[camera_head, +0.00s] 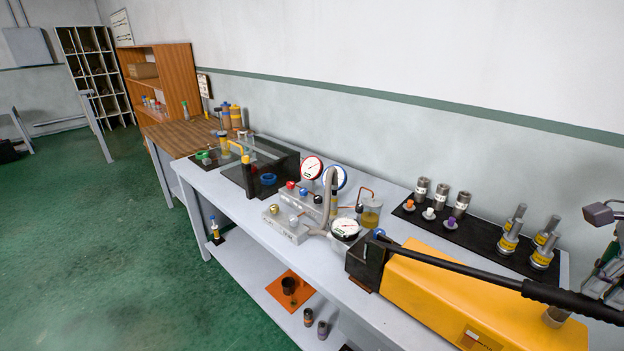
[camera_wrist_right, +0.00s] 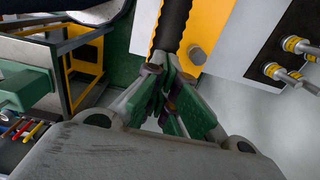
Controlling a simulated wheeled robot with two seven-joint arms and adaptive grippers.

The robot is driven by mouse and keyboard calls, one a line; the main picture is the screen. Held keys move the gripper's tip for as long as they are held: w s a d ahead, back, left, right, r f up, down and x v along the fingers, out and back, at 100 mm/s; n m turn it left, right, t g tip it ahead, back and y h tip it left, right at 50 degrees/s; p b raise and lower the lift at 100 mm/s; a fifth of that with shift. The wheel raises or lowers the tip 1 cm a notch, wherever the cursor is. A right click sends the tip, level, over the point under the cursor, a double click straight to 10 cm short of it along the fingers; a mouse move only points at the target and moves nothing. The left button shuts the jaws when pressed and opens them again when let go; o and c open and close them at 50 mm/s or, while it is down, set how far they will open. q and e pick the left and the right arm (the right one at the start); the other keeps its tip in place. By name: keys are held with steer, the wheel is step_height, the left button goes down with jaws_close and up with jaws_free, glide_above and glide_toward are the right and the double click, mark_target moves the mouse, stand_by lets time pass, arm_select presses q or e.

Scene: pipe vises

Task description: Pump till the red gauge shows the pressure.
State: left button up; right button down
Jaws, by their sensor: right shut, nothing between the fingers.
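The red-rimmed gauge (camera_head: 312,168) stands upright on the manifold in the middle of the bench. Its needle is too small to read surely. The yellow pump (camera_head: 425,285) lies at the front right, and its long black lever (camera_head: 480,276) slants down to the right edge. My right gripper (camera_head: 604,274) is partly cut off at the right edge, close to the lever's grip end. In the right wrist view its green fingers (camera_wrist_right: 173,92) are shut and empty, just below the black ribbed grip (camera_wrist_right: 172,25). I cannot tell whether they touch it. My left gripper is not in view.
A blue-rimmed gauge (camera_head: 340,174) and a dark-rimmed gauge (camera_head: 345,228) stand near the red one. A black mat (camera_head: 480,236) with several metal fittings lies behind the pump. Green floor (camera_head: 110,240) is open at left.

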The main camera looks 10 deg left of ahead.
steer(key=shift+s+d+f+b, duration=0.1)
steer(key=shift+d+f+b, duration=0.05)
steer(key=shift+f+b, duration=0.35)
steer(key=shift+s+d+f+b, duration=0.15)
steer(key=shift+f+b, duration=0.2)
steer(key=shift+f, duration=0.2)
steer(key=shift+w, duration=0.1)
steer(key=shift+w+a+r+p, duration=0.1)
steer(key=shift+a+r+p, duration=0.05)
steer(key=shift+r+p, duration=0.35)
steer(key=shift+w+a+r+p, duration=0.1)
steer(key=shift+r+p, duration=0.3)
steer(key=shift+r, duration=0.15)
steer(key=shift+w+a+r+p, duration=0.1)
steer(key=shift+a+r+p, duration=0.1)
steer(key=shift+r+p, duration=0.3)
steer(key=shift+w+a+r+p, duration=0.15)
steer(key=shift+r+p, duration=0.15)
steer(key=shift+r, duration=0.35)
steer(key=shift+s, duration=0.1)
steer(key=shift+r, duration=0.15)
step_height(320, 180, up, 5)
steer(key=p, duration=0.3)
